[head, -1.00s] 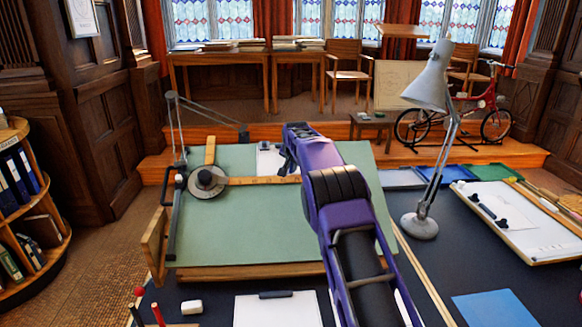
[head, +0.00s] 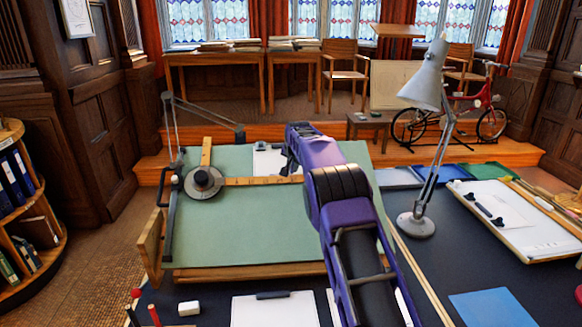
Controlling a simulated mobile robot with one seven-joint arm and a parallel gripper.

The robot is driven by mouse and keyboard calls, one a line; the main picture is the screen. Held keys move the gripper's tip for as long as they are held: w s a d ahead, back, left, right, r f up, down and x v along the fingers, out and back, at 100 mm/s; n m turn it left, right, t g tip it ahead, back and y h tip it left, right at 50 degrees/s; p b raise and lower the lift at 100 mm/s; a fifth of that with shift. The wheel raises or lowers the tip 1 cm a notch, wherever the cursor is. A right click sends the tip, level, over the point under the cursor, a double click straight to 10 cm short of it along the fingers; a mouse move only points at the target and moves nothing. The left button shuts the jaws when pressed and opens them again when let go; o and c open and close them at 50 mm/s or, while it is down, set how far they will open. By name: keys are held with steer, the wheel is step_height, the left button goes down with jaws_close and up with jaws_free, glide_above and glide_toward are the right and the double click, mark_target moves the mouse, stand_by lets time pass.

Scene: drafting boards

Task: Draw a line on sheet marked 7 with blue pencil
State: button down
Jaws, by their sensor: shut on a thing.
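My gripper (head: 291,163) is a small dark shape at the far end of my purple arm, over the top part of the green drafting board. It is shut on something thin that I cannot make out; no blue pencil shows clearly. A white sheet (head: 268,162) with a dark clip lies on the green board (head: 250,225), just left of my gripper. Other white sheets are the clipped one (head: 273,312) at the front and one on the white board (head: 507,212) at right. I cannot read a 7 on any sheet.
A drafting arm with a round head (head: 203,182) and wooden rulers lies across the green board. A grey desk lamp (head: 416,224) stands right of it. A white eraser (head: 189,307) and red-tipped pencils (head: 153,314) are at front left. A blue sheet (head: 492,307) lies at front right.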

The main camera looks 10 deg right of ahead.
steer(key=shift+d, duration=0.85)
stand_by(0.6)
steer(key=shift+d, duration=0.3)
steer(key=shift+d, duration=0.6)
stand_by(0.6)
steer(key=shift+d, duration=0.35)
steer(key=v, duration=0.3)
steer(key=b+v, duration=0.1)
steer(key=v, duration=0.1)
steer(key=shift+w+r, duration=0.25)
steer(key=shift+w, duration=0.15)
stand_by(0.4)
